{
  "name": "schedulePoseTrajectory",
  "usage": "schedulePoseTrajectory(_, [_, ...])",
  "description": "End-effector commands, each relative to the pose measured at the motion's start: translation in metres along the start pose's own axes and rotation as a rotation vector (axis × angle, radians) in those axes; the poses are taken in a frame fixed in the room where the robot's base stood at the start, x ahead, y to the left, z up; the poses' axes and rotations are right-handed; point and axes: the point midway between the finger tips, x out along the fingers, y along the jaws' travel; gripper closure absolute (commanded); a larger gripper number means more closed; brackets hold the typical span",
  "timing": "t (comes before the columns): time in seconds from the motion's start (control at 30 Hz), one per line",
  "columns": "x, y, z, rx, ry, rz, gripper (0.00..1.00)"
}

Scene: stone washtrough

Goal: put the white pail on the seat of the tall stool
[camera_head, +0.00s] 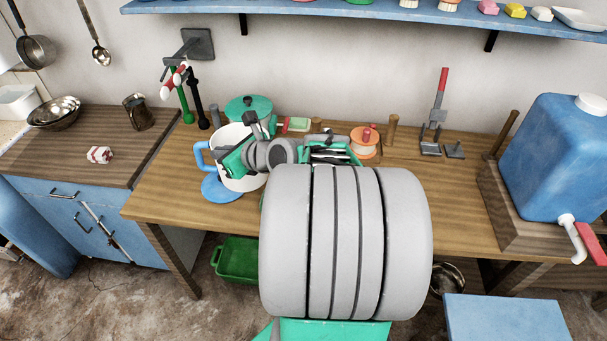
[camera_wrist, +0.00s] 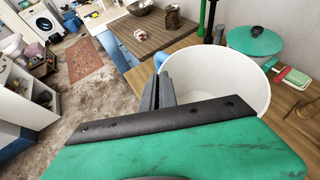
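The white pail (camera_head: 238,178) stands upright at the left part of the wooden table, with a blue handle (camera_head: 203,156) on its left side. Its open, empty-looking inside shows in the wrist view (camera_wrist: 215,80). My gripper (camera_head: 236,158) is at the pail's near side in the head view. In the wrist view its grey fingers (camera_wrist: 163,92) are close together at the pail's left rim, near the handle. Whether they are clamped on the rim is hidden. A flat light-blue square top (camera_head: 507,318) at the bottom right looks like a stool seat; its legs are out of view.
A blue disc (camera_head: 221,190) lies by the pail's foot. A blue water tank (camera_head: 555,155) stands at right. A blue shelf (camera_head: 400,14) hangs above.

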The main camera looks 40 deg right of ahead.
Motion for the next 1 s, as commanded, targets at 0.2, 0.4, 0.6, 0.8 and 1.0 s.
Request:
schedulePoseTrajectory(0.2, [-0.071,-0.095,-0.057,0.021,0.006,-0.107,1.0])
schedulePoseTrajectory(0.4, [-0.119,-0.124,-0.079,0.025,0.009,-0.143,1.0])
schedulePoseTrajectory(0.6, [-0.095,-0.14,-0.081,0.025,0.009,-0.136,1.0])
schedulePoseTrajectory(0.8, [-0.038,-0.169,-0.083,0.026,0.01,-0.137,1.0])
schedulePoseTrajectory(1.0, [0.007,-0.188,-0.108,0.029,0.01,-0.142,1.0])
